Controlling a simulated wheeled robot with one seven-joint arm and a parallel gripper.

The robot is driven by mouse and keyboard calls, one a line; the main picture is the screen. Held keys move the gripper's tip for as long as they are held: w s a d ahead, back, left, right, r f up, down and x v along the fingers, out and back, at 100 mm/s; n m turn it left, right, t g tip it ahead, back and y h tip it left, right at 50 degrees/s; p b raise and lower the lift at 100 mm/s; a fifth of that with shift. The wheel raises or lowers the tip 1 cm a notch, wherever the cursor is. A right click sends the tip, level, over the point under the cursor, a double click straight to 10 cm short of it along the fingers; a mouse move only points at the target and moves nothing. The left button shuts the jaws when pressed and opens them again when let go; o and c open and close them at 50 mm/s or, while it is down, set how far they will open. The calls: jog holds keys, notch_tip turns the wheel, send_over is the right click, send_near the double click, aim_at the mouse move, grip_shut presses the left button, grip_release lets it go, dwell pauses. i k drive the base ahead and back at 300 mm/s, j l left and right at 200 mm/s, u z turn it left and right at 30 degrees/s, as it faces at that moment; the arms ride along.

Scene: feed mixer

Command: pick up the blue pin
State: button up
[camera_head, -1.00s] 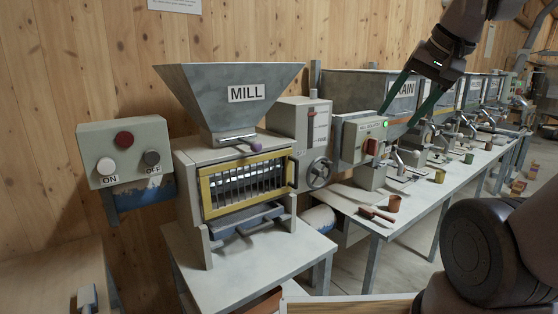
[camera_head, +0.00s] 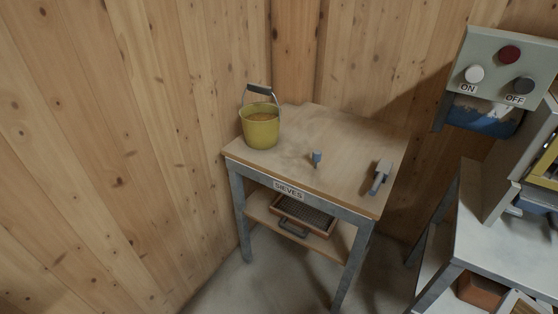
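The blue pin (camera_head: 317,157) is a small blue piece standing near the middle of the wooden top of a small table (camera_head: 290,172) labelled SIEVES. It looks upright, with a narrower lower part. Nothing touches it. My gripper is not in this view.
A yellow bucket (camera_head: 261,128) with a raised handle stands left of the pin. A grey tool or clamp (camera_head: 380,177) lies at the table's right. A sieve (camera_head: 302,215) sits on the lower shelf. Wooden walls close in behind and left. The ON/OFF control box (camera_head: 499,68) and mill stand at right.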

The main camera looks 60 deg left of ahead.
aim_at(316, 153)
jog(key=u, duration=2)
jog(key=z, duration=2.3)
jog(key=u, duration=2.2)
jog(key=i+j, duration=0.2)
jog(key=j, duration=0.2)
jog(key=i+j, duration=0.2)
jog(key=j, duration=0.15)
jog(key=i+j, duration=0.2)
jog(key=j, duration=0.2)
